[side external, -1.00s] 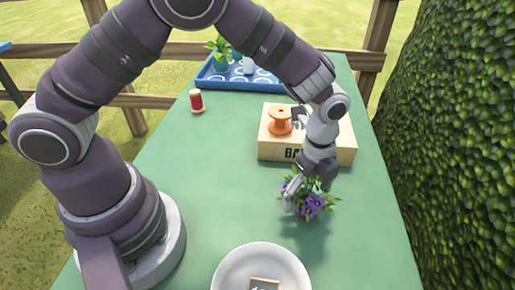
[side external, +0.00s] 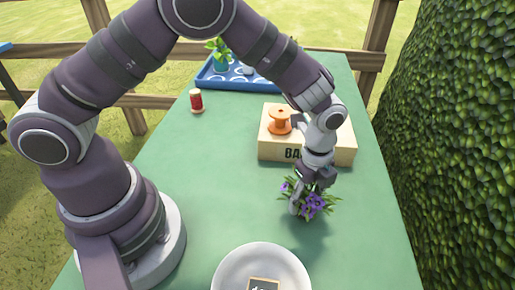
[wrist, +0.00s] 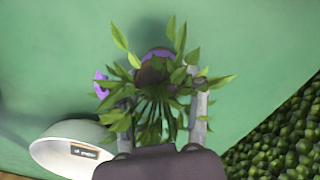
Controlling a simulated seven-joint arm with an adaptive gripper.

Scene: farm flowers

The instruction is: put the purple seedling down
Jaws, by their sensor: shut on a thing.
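The purple seedling (side external: 316,203), with green leaves and purple flowers, is in my gripper (side external: 307,205) over the front right part of the green table. In the wrist view its leaves and stems (wrist: 155,95) fill the space between the fingers (wrist: 160,115). My gripper is shut on it and points down. The seedling is low over the table; I cannot tell whether it touches the surface.
A blue tray (side external: 212,82) and a red spool (side external: 196,101) are farther back. A hedge (side external: 450,130) borders the right.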

